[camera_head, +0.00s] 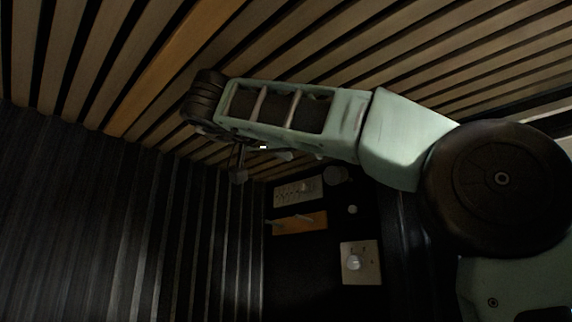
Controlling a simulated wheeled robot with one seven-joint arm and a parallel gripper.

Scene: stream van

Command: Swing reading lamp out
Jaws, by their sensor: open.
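My gripper (261,164) hangs below the end of my pale green arm, near the middle of the view. It is small and dark here; its fingers appear apart, with nothing seen between them. I cannot clearly make out the reading lamp. A dim round fitting (337,175) on the dark panel, just right of the gripper, may be part of it, but its shape is too dark to tell. My forearm covers the area above it. I cannot tell how far the gripper is from the panel.
The dark panel carries a pale switch plate (298,190), an orange-brown strip (303,222), a small round white piece (352,209) and a beige plate with a knob (361,262). A wooden slatted surface (150,75) runs above. Dark ribbed folds (120,225) fill the lower left.

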